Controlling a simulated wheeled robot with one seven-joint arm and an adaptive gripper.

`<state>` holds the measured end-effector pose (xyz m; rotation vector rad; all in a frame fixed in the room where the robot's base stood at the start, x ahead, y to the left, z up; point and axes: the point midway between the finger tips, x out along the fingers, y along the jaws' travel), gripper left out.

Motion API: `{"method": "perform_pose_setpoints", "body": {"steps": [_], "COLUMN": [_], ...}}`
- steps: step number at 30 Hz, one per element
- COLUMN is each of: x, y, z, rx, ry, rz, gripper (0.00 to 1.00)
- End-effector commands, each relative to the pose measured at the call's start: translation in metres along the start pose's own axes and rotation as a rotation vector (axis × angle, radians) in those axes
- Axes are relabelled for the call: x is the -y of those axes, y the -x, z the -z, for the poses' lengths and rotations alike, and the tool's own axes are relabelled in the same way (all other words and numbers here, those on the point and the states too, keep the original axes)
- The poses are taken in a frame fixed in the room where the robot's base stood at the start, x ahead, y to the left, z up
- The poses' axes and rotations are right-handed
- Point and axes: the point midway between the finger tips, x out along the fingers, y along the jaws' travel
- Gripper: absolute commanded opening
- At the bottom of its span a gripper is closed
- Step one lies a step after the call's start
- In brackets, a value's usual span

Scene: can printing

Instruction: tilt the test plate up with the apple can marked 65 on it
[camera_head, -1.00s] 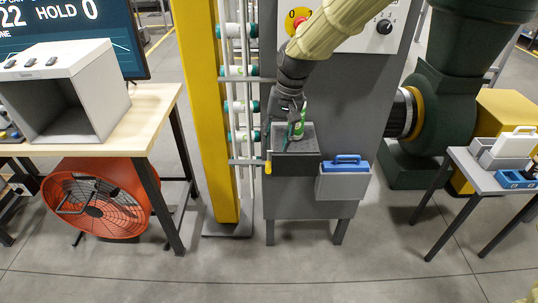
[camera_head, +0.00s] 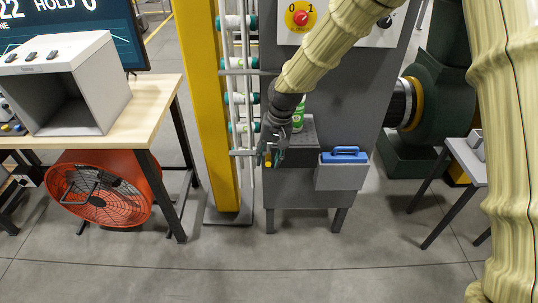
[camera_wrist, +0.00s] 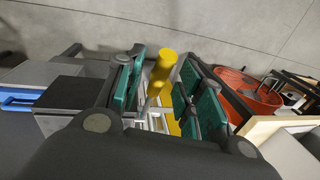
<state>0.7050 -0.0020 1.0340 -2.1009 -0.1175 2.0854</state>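The green can (camera_head: 298,115) stands upright on the test plate (camera_head: 309,134), partly behind my gripper. Its label and number cannot be read. The plate lies about level on a dark box at the front of the grey machine. A yellow handle (camera_head: 268,159) stands at the plate's left side. My gripper (camera_head: 271,158) is at this handle, pointing down. In the wrist view, the teal finger pads of my gripper (camera_wrist: 160,92) are apart, with the yellow handle (camera_wrist: 163,74) between them and gaps showing. The can is not visible in the wrist view.
A grey bin (camera_head: 340,176) with a blue-handled item (camera_head: 344,155) hangs to the plate's right. A workbench (camera_head: 150,105) and red fan (camera_head: 98,195) are farther left.

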Motion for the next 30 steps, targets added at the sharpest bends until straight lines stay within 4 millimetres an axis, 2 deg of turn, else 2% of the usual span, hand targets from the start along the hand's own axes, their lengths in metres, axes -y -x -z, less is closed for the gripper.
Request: {"method": "perform_pose_setpoints", "body": {"steps": [12, 18, 30], "x": [-0.0003, -0.0004, -0.0007], "y": [-0.0052, -0.0051, -0.0076], "z": [-0.0001, -0.0002, 0.0046], "rx": [0.000, 0.000, -0.012], "ry": [0.000, 0.000, 0.002], "rz": [0.000, 0.000, 0.000], "gripper": [0.35, 0.00, 0.00]}}
